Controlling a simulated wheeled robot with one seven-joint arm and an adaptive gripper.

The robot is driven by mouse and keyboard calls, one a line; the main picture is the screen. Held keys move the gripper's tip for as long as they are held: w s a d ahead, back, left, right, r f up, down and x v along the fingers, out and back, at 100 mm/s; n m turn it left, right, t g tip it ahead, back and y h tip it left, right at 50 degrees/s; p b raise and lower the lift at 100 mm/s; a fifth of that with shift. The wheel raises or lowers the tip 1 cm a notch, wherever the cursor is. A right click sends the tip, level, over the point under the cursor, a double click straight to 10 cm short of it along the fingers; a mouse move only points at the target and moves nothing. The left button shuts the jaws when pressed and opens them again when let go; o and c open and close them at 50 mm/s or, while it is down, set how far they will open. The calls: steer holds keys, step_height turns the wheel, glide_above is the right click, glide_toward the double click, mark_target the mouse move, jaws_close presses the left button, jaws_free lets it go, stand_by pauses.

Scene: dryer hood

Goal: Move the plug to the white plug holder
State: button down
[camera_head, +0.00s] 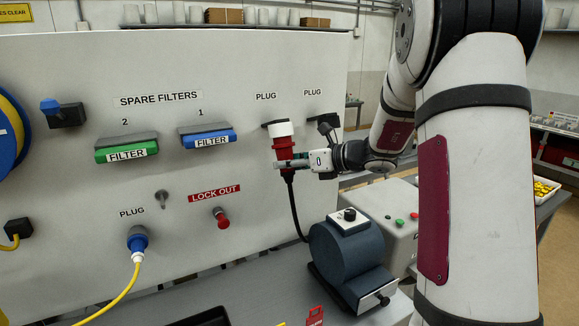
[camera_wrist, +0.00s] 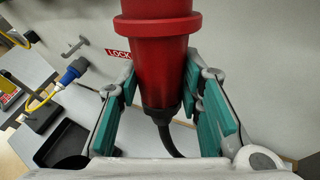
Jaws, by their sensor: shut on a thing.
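The red plug (camera_head: 283,152) has a black cable hanging from its lower end. Its top meets the white plug holder (camera_head: 280,129) on the panel, under the right-middle PLUG label; I cannot tell how deep it sits. My gripper (camera_head: 287,164) comes from the right and is shut on the plug's lower body. In the wrist view the red plug (camera_wrist: 155,60) stands between the teal finger pads, with its cable running down. Its upper end and the white holder are out of that view.
A black holder (camera_head: 325,122) is just right of the white one. A blue plug (camera_head: 137,240) with a yellow cable is at lower left. A red lockout knob (camera_head: 222,218) and filters (camera_head: 127,149) are on the panel. A dark blue motor-like unit (camera_head: 350,252) stands below my gripper.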

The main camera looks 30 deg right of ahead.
steer(key=shift+w+r, duration=0.2)
steer(key=shift+r, duration=0.3)
steer(key=shift+w+r, duration=0.15)
steer(key=shift+r, duration=0.3)
steer(key=c, duration=1)
jaws_free()
steer(key=shift+c, duration=0.2)
steer(key=shift+f, duration=0.1)
steer(key=shift+s, duration=0.1)
steer(key=shift+s+d, duration=0.2)
steer(key=v, duration=1.1)
steer(key=shift+s, duration=0.15)
